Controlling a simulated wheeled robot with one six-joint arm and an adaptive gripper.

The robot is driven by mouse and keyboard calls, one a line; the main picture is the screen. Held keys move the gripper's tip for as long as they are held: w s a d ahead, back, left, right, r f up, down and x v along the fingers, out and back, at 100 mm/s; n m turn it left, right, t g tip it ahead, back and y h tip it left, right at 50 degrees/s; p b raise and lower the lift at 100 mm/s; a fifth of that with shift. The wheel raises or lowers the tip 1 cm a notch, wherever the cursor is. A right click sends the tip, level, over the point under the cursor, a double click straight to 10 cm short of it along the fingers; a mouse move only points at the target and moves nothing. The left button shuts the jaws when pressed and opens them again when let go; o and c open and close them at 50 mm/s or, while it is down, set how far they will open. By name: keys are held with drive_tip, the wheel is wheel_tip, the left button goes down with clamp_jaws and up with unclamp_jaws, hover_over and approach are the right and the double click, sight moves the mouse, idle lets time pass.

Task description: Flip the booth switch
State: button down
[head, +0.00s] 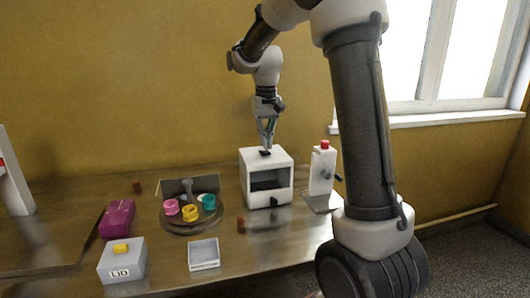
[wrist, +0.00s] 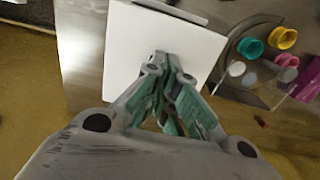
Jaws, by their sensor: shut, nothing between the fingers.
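The booth (head: 266,200) is a white box with a dark open front, standing on the table right of its middle. A small black switch (head: 265,153) sits on its top. My gripper (head: 266,148) points straight down over the booth's top, with its fingertips at or just above the switch. I cannot tell whether they touch it. In the wrist view my gripper (wrist: 165,62) is shut and empty over the white booth top (wrist: 125,45).
Left of the booth are a round turntable (head: 180,229) with pink, yellow and teal rings, a purple block (head: 117,219), a grey box marked LID (head: 122,266) and an open tray (head: 204,264). A white dispenser with a red top (head: 322,170) stands close on the right.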

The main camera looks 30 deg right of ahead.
sight(266, 153)
drive_tip(key=shift+f, duration=1.15)
idle(1.0)
drive_tip(key=shift+r, duration=3.5)
drive_tip(key=shift+w, duration=0.1)
drive_tip(key=s+f, duration=0.1)
drive_tip(key=s+f+n, duration=0.1)
drive_tip(key=f, duration=0.1)
drive_tip(key=shift+s, duration=0.25)
drive_tip(key=s+r+n+t, duration=0.1)
drive_tip(key=s+t, duration=0.3)
drive_tip(key=s, duration=2.2)
drive_tip(key=shift+r, duration=0.3)
